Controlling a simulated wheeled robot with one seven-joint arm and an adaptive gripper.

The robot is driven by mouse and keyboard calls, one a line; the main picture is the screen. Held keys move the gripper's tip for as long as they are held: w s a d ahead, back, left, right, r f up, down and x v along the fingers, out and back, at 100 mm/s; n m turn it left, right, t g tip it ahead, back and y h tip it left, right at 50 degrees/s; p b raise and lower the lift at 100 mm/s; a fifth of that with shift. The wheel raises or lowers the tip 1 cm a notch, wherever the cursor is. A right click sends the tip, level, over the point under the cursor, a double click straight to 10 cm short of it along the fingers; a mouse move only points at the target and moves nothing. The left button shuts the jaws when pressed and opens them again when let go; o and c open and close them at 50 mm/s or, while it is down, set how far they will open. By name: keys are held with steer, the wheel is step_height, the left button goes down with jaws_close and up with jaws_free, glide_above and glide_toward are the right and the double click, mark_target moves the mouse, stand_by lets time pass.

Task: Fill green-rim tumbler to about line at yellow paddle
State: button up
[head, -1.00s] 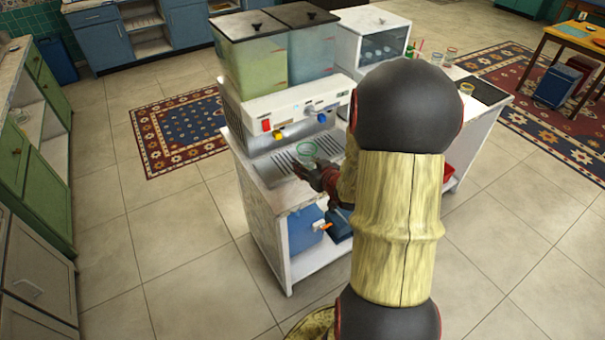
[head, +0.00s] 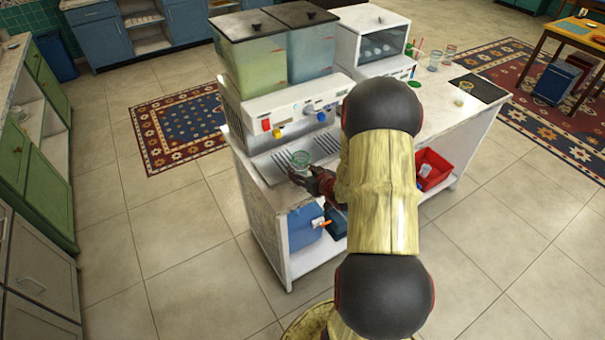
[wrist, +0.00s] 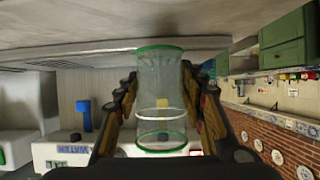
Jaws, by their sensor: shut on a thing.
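The clear tumbler with a green rim (head: 299,160) is in my gripper (head: 313,182), over the near edge of the slotted drip tray (head: 271,165). In the wrist view, the tumbler (wrist: 161,72) stands between both fingers, with green rings at both ends and a white line around it. I see no clear liquid in it. The yellow paddle (head: 278,133) is on the dispenser front, behind and left of the tumbler and apart from it. In the wrist view, the yellow paddle (wrist: 160,101) shows through the glass. A blue paddle (head: 321,117) is to its right.
Two lidded tanks top the dispenser; the left tank (head: 255,72) holds yellow-green liquid. A white glass-fronted cabinet (head: 375,40) stands right of them. Glasses (head: 433,62) stand on the counter's far right. A red bin (head: 432,168) sits on the lower shelf.

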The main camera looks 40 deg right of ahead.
steer(key=shift+w+d+b, duration=0.25)
steer(key=shift+w+d, duration=0.2)
steer(key=shift+w, duration=1.45)
steer(key=shift+w+d+b, duration=0.25)
steer(key=shift+w+d, duration=0.2)
steer(key=shift+w, duration=1.45)
steer(key=shift+w+d+b, duration=0.25)
steer(key=shift+w+d, duration=0.2)
steer(key=shift+w, duration=1.45)
steer(key=shift+w+d, duration=0.15)
steer(key=shift+w, duration=0.5)
steer(key=shift+w+d, duration=0.1)
steer(key=shift+w, duration=0.15)
steer(key=shift+s, duration=0.15)
steer(key=shift+s+a, duration=0.2)
steer(key=shift+s, duration=0.55)
steer(key=shift+s+a, duration=0.2)
steer(key=shift+s, duration=0.6)
steer(key=shift+s+a, duration=0.2)
steer(key=shift+s, duration=0.55)
